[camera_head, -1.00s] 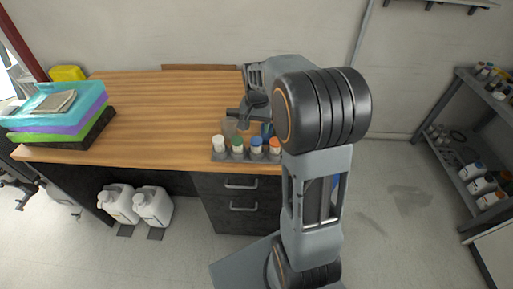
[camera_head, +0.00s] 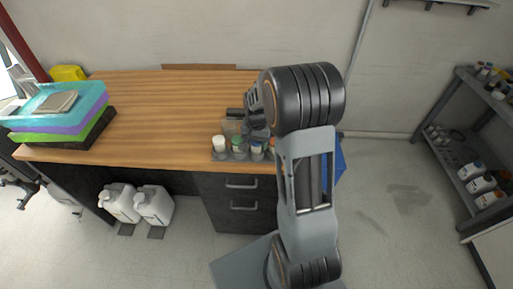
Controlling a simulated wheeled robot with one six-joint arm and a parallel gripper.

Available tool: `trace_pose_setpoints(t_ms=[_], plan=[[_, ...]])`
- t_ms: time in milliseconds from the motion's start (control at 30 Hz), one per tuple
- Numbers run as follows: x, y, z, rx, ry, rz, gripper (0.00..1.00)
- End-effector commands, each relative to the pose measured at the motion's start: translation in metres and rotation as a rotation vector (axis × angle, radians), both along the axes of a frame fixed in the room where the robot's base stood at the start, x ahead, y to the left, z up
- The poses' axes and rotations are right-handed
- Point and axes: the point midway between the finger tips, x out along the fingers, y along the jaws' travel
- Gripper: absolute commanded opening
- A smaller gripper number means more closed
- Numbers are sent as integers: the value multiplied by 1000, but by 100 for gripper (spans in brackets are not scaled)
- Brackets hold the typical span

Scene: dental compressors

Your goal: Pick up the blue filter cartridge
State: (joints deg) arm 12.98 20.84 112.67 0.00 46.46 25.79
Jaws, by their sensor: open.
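A grey rack (camera_head: 238,155) stands near the front edge of the wooden bench and holds a row of small capped cartridges. The blue-topped filter cartridge (camera_head: 257,149) is in the row, between the green-topped one (camera_head: 237,149) and the orange-topped one, and is partly covered by my gripper and arm. My gripper (camera_head: 243,122) is open, above and just behind the rack. Its fingers are small and partly hidden by the wrist, and I cannot tell whether they touch any cartridge.
A white-topped cartridge (camera_head: 219,144) stands at the rack's left end. Stacked coloured trays (camera_head: 62,112) sit at the bench's left, with clear wooden top (camera_head: 150,115) between. White jugs (camera_head: 153,205) stand below. A blue object (camera_head: 340,160) is partly behind my arm.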

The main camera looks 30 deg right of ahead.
Motion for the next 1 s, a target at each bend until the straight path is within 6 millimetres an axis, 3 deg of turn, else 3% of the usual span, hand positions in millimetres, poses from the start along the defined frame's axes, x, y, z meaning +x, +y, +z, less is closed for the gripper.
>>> trace_pose_setpoints(t_ms=[133, 500, 800, 1000], plan=[[0, 0, 0, 0, 0, 0, 54], [0, 0, 0, 0, 0, 0, 19], [0, 0, 2, -1, -1, 0, 17], [1, 0, 17, 0, -4, 0, 17]])
